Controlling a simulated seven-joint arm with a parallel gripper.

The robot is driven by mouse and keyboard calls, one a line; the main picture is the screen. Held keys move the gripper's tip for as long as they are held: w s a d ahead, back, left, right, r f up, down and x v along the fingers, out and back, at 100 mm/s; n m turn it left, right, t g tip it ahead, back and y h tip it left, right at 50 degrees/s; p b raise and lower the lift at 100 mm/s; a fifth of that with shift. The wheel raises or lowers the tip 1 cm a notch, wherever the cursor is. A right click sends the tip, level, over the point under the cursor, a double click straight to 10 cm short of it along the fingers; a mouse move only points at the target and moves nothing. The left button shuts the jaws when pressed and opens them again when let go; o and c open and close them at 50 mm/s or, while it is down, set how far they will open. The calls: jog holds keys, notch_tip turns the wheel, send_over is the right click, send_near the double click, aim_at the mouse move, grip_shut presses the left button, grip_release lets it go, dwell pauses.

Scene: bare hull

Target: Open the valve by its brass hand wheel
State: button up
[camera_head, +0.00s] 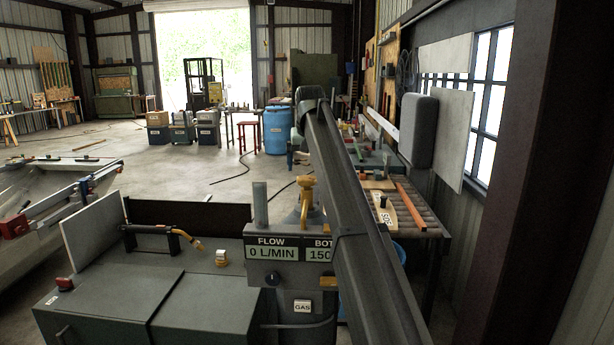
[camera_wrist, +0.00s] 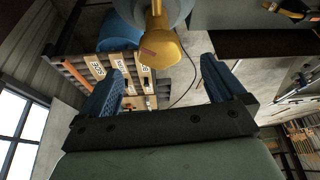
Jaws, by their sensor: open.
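The brass-yellow valve (camera_head: 306,200) stands on the grey shoulder of a bottle, behind the display box and left of my arm in the head view. Its wider top looks like the hand wheel (camera_head: 306,182). In the wrist view the yellow rounded wheel end (camera_wrist: 166,52) shows beyond the fingertips, roughly between them, with its stem leading up to the grey bottle top. My gripper (camera_wrist: 163,82) is open, with two blue ribbed fingers apart and nothing between them. The wheel is not touched by either finger. The gripper is not clearly visible in the head view.
The display box (camera_head: 290,250) reads FLOW 0 L/MIN and BOT 150. A grey upright post (camera_head: 260,205) stands left of the valve. A torch (camera_head: 160,232) lies on the grey cabinet (camera_head: 130,300). A roller table (camera_head: 410,212) with wooden pieces stands right of my arm.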

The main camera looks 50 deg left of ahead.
aim_at(307, 178)
jog(key=shift+x, duration=2.55)
jog(key=shift+c, duration=0.5)
jog(key=c, duration=0.9)
jog(key=shift+c, duration=0.2)
